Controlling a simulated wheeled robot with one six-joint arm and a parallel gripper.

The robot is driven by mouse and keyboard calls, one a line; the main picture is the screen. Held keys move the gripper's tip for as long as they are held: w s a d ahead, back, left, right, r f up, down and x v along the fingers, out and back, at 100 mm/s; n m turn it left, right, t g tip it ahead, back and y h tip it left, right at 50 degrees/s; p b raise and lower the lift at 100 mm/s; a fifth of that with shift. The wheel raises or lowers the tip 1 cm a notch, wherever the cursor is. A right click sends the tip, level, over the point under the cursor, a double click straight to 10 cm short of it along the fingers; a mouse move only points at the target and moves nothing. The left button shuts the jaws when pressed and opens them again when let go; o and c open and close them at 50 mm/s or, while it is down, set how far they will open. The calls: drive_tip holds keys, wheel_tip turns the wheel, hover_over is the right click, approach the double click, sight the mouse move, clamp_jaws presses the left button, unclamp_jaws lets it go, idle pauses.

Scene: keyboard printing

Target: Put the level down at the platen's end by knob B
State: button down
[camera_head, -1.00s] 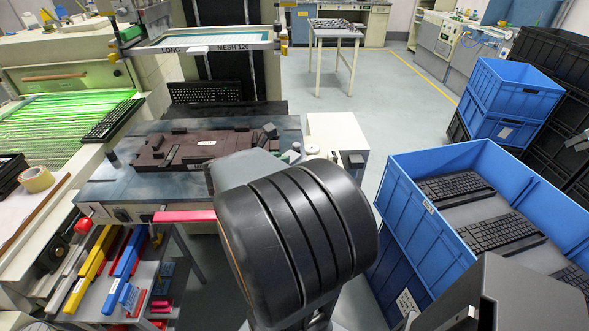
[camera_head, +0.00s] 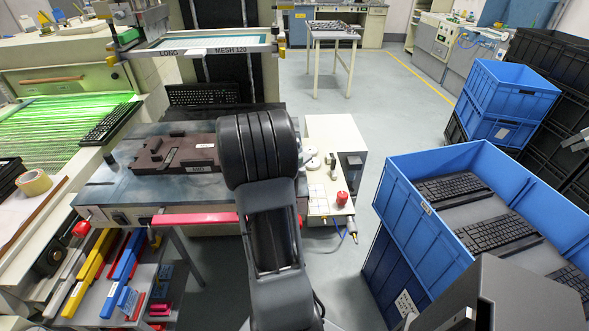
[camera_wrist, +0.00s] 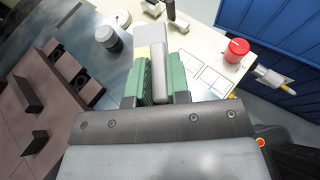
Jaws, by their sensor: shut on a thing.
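My gripper (camera_wrist: 159,85) shows in the wrist view, with green pads shut on a narrow grey bar, which I take as the level (camera_wrist: 160,62). In the head view my arm hides the gripper and the level. The platen is a blue-grey metal plate (camera_head: 105,192) in the head view; it also shows in the wrist view (camera_wrist: 97,100). A dark knob with a pale top (camera_wrist: 107,38) stands beyond the level to the left. I read no letter on it, so I cannot tell whether it is knob B. I cannot tell whether the level touches the platen.
A brown fixture (camera_head: 145,165) lies on the platen. A cream panel with a red button (camera_head: 342,198) stands at its right; the button shows in the wrist view (camera_wrist: 236,50). A screen frame (camera_head: 215,43) hangs behind. A blue crate (camera_head: 400,200) with keyboards stands right.

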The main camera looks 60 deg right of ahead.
drive_tip(key=f, duration=0.3)
drive_tip(key=shift+w+d, duration=0.1)
drive_tip(key=shift+d, duration=0.1)
drive_tip(key=shift+f, duration=0.3)
drive_tip(key=shift+f, duration=0.2)
drive_tip(key=c, duration=1.1)
unclamp_jaws()
drive_tip(key=shift+r, duration=0.1)
